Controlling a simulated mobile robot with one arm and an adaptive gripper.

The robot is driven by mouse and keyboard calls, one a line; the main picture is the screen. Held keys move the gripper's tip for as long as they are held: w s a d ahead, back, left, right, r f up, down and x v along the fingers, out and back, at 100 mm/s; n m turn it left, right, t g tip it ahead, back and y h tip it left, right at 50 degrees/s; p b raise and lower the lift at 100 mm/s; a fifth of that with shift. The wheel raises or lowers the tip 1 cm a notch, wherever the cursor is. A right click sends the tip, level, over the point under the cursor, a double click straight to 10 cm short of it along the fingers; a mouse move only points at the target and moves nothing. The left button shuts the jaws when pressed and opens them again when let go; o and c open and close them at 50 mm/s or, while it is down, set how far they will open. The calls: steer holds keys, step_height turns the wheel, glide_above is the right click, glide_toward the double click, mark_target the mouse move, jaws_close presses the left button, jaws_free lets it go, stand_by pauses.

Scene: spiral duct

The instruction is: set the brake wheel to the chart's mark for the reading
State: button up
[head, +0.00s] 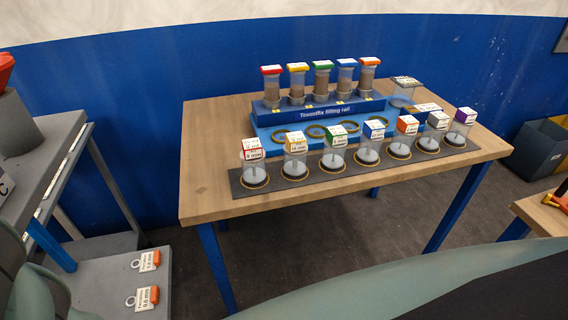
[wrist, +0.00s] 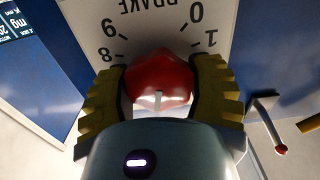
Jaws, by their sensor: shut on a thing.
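The numbers 8 and 9 show at left, and 0 and 1 at right; the rest of the scale is hidden by my gripper. A dark display (wrist: 14,24) at upper left is cut off, with only "mg" partly legible. I cannot make out a chart. My gripper is not in the head view.
In the head view a wooden table (head: 205,155) carries a blue filling rail (head: 330,112) with several capped tubes and a row of labelled jars (head: 335,155). Tagged weights (head: 147,297) lie on a grey shelf. A red-tipped lever (wrist: 281,149) stands right of the wheel.

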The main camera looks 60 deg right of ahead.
steer(key=shift+w+d+f+m+b, duration=0.2)
steer(key=shift+m+b, duration=0.3)
steer(key=shift+b, duration=1.45)
steer(key=shift+s+f+b, duration=0.1)
steer(key=shift+f+b, duration=0.05)
steer(key=shift+b, duration=0.5)
steer(key=m+b, duration=0.3)
steer(key=b, duration=0.2)
steer(key=shift+b, duration=0.4)
steer(key=m+b, duration=0.3)
steer(key=m, duration=0.1)
steer(key=shift+r, duration=0.2)
steer(key=shift+m+b, duration=0.7)
steer(key=shift+m, duration=1.2)
steer(key=shift+a, duration=0.1)
steer(key=o, duration=1.2)
